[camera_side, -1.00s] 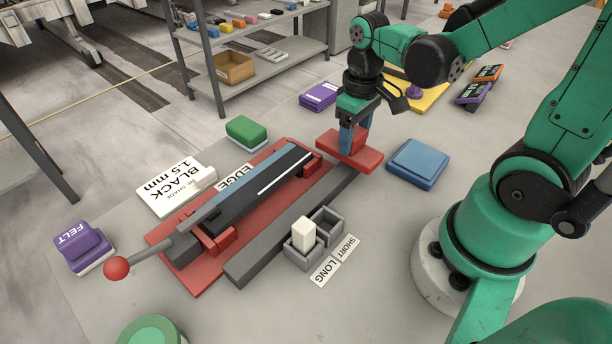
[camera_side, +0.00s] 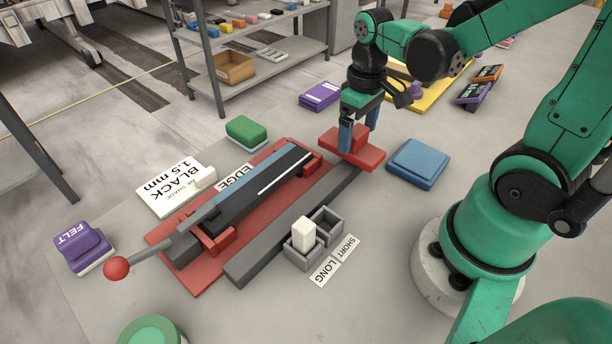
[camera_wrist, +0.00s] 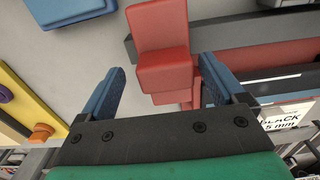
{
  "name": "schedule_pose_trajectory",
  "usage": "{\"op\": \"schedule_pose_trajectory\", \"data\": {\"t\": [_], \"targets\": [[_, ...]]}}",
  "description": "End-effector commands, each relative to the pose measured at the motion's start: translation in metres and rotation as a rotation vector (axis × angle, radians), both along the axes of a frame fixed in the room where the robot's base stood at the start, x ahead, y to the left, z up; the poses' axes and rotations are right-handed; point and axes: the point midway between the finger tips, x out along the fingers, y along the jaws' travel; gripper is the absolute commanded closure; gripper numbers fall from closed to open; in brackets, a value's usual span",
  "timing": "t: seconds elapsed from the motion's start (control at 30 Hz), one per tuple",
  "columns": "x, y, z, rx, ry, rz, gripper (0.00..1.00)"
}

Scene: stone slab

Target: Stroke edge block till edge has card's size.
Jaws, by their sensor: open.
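The red block (camera_side: 357,150) sits at the far right end of the dark grey rail (camera_side: 268,243); in the wrist view the red block (camera_wrist: 162,45) lies ahead of and partly between my fingertips. My gripper (camera_side: 359,132) is open just above and around the block's raised part, with a gap beside it in the wrist view (camera_wrist: 160,82). The clamped dark bar with a blue strip and white line (camera_side: 260,188) lies in the red fixture (camera_side: 188,272), beside the EDGE label (camera_side: 235,178). The white card (camera_side: 176,186) reads BLACK, 1.5 mm.
A blue block (camera_side: 417,163) stands right of the rail. Grey bins (camera_side: 300,257) marked LONG and SHORT hold a white piece. A purple FELT block (camera_side: 82,247) and a green block (camera_side: 247,131) lie left. A red-knobbed lever (camera_side: 117,268) juts from the fixture.

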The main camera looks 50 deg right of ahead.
Motion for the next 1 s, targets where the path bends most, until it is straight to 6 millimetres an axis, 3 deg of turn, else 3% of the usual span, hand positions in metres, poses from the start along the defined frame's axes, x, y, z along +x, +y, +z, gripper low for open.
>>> {"op": "schedule_pose_trajectory", "data": {"t": [0.5,1.0], "targets": [[0.000,0.000,0.049,-0.001,-0.001,-0.001,0.11],[0.000,0.005,0.053,0.002,0.001,0.002,0.11]]}}
